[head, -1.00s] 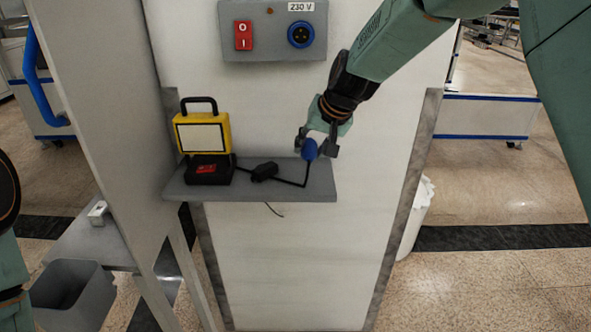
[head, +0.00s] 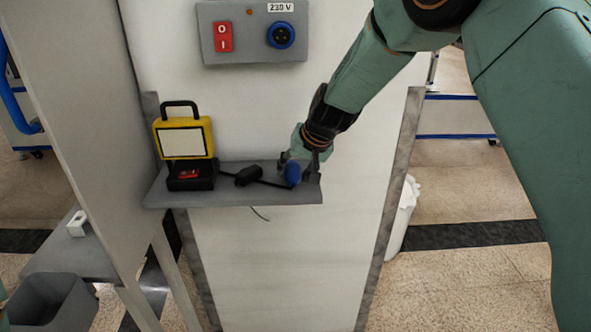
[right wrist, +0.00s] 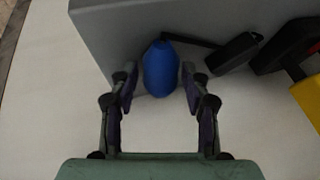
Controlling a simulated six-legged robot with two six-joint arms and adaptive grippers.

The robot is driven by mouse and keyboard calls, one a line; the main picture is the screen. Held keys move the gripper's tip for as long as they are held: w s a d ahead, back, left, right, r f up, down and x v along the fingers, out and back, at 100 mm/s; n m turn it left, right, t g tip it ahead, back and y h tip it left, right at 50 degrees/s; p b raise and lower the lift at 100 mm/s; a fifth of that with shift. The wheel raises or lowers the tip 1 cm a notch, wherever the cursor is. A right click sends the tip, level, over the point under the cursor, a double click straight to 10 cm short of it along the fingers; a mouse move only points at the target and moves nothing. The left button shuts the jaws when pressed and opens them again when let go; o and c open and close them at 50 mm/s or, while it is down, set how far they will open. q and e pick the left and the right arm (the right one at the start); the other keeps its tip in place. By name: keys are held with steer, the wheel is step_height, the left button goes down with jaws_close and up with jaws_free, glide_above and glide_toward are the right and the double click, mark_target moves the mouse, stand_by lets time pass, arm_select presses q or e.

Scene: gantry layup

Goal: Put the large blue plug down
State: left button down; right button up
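The large blue plug (head: 292,174) is at the right part of the grey shelf (head: 230,198), low against its top, with its black cable running left. In the right wrist view the blue plug (right wrist: 161,68) sits between the fingertips of my right gripper (right wrist: 160,80). The fingers stand apart, with narrow gaps beside the plug, so the gripper looks open around it. In the head view my right gripper (head: 298,163) partly hides the plug's surroundings; exact contact with the shelf is hard to tell. My left gripper is out of view.
A yellow-and-black case (head: 183,140) with a handle stands on the shelf's left. A black cable block (head: 248,176) lies between it and the plug. Above are a 230 V panel (head: 250,48), a red switch (head: 223,37) and a blue socket (head: 281,35).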

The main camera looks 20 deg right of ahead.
steer(key=shift+o, duration=1)
steer(key=shift+w, duration=0.1)
steer(key=shift+r, duration=0.2)
steer(key=p+v, duration=0.1)
steer(key=v, duration=1.1)
